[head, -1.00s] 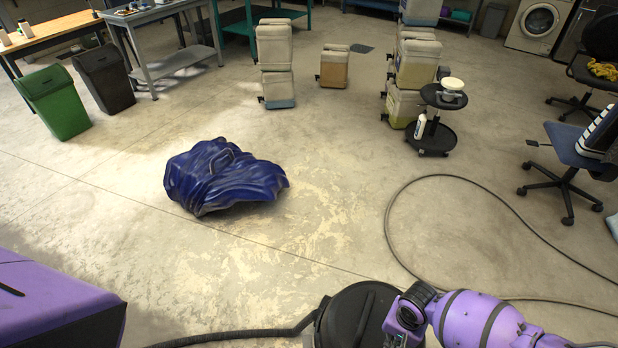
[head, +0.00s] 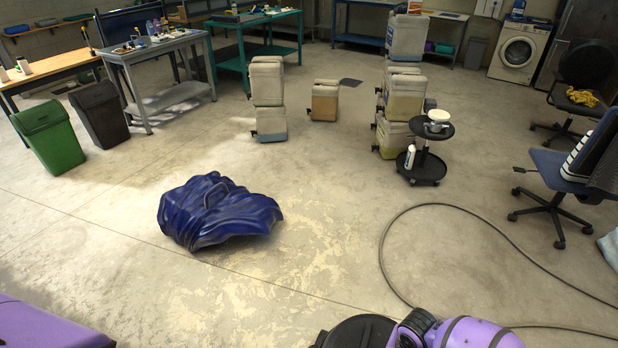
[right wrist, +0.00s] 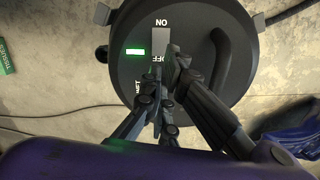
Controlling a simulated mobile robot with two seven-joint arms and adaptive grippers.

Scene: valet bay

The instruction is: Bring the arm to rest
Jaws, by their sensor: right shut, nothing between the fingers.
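My right arm (head: 470,334) shows at the bottom edge of the head view, with its gripper out of the picture. In the right wrist view my right gripper (right wrist: 172,72) is shut and empty. It is in front of the black round top of a machine (right wrist: 135,80), near its on/off switch plate and a lit green lamp (right wrist: 135,51). I cannot tell whether the fingers touch it. The same black machine shows at the bottom of the head view (head: 357,333), beside my right arm. My left gripper is not in view.
A crumpled blue cover (head: 220,213) lies on the floor at centre left. A dark hose (head: 388,250) loops on the right. A trolley (head: 424,168), stacked canisters (head: 268,100), bins (head: 50,138) and a blue chair (head: 560,170) stand farther back. The middle floor is open.

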